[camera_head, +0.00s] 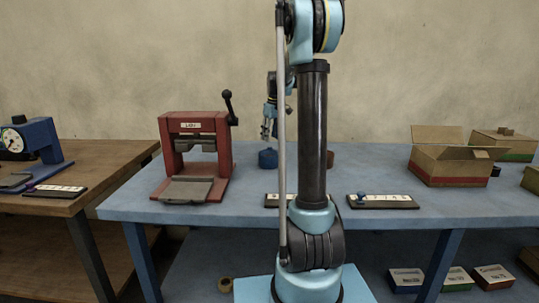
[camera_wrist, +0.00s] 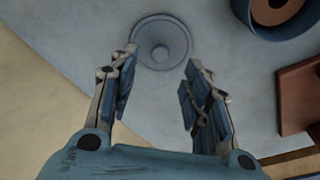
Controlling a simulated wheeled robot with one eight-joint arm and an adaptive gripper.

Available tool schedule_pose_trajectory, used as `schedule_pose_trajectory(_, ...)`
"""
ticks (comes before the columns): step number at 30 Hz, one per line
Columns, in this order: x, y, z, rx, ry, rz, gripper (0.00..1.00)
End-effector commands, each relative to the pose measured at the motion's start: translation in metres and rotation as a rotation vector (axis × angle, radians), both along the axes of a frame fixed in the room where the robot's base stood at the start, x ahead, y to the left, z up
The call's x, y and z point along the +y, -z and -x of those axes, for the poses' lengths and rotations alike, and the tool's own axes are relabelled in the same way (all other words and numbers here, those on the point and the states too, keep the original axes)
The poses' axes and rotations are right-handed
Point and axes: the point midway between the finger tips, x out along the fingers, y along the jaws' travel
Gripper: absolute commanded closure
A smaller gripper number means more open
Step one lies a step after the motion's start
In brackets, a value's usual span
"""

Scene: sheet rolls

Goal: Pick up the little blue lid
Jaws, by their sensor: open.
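A small round lid (camera_wrist: 160,42), grey-blue with a raised knob in its middle, lies flat on the blue table top in the wrist view. My gripper (camera_wrist: 158,72) is open and empty, with its fingertips spread to the left and right just below the lid in the picture. The height between the fingertips and the lid is hard to tell. In the head view my gripper (camera_head: 268,129) hangs over the back of the blue table, above a squat dark blue object (camera_head: 268,158). I cannot make out the lid in the head view.
A blue roll (camera_wrist: 277,13) with a brown core lies close to the lid. A red press (camera_head: 196,150) stands left on the table (camera_head: 130,206). An open cardboard box (camera_head: 449,166) and a dark strip with pale labels (camera_head: 383,202) are at the right.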

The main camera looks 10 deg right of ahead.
Motion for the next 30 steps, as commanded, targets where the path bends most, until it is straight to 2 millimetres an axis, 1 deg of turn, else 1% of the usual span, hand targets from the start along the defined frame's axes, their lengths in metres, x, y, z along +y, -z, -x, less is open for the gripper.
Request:
schedule_pose_trajectory(5,0.000,0.011,-0.001,0.000,0.000,0.000,0.56)
schedule_pose_trajectory(12,0.001,0.043,-0.005,0.000,0.000,0.000,0.56)
schedule_pose_trajectory(15,0.002,0.051,-0.005,0.000,0.000,0.000,0.56)
schedule_pose_trajectory(23,0.002,0.054,-0.005,0.000,0.000,0.000,0.56)
schedule_pose_trajectory(24,0.002,0.054,-0.005,0.000,0.000,0.000,0.58)
schedule_pose_trajectory(29,0.002,0.054,-0.006,0.000,0.001,0.000,0.94)
schedule_pose_trajectory(30,0.002,0.054,-0.006,0.000,0.001,0.000,0.96)
